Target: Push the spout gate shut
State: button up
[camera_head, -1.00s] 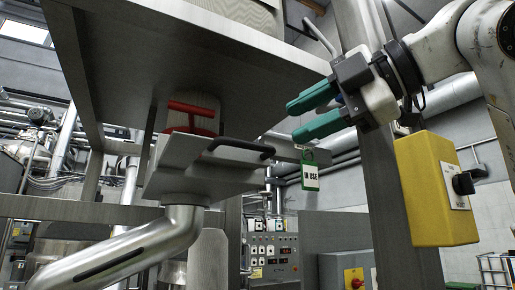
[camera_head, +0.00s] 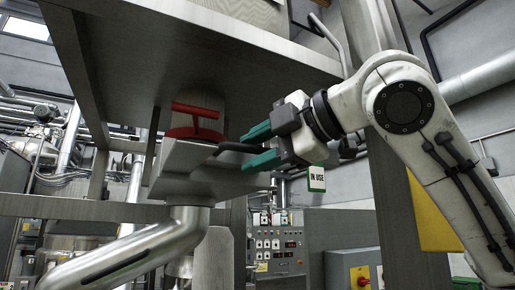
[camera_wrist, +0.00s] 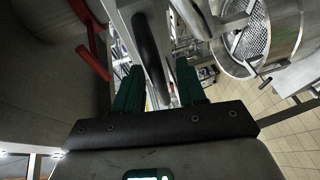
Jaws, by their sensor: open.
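The spout gate (camera_head: 190,158) is a flat grey slide in the housing under the big steel vessel, above the bent spout pipe (camera_head: 140,250). Its black bar handle (camera_head: 228,147) sticks out to the right. My gripper (camera_head: 258,148) is open at the handle's right end, one green finger above and one below it in this view. In the wrist view, my gripper (camera_wrist: 158,88) has the black handle (camera_wrist: 150,45) ahead, between the finger lines. I cannot tell whether the fingers touch it. The gate's right end is partly hidden behind my gripper.
A red T-shaped handle (camera_head: 195,112) sits just above the gate. A white "IN USE" tag (camera_head: 316,179) hangs below my gripper. A steel post (camera_head: 385,200) stands close on the right, and the vessel's underside (camera_head: 240,75) is low overhead. A control panel (camera_head: 275,245) stands behind.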

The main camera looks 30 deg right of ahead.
aim_at(248, 156)
grip_shut()
dwell(0.5)
jog(key=w+p, duration=0.2)
jog(key=w, duration=0.2)
jog(key=shift+w, duration=0.2)
jog(key=shift+s, duration=0.1)
jog(key=shift+d, duration=0.1)
grip_release()
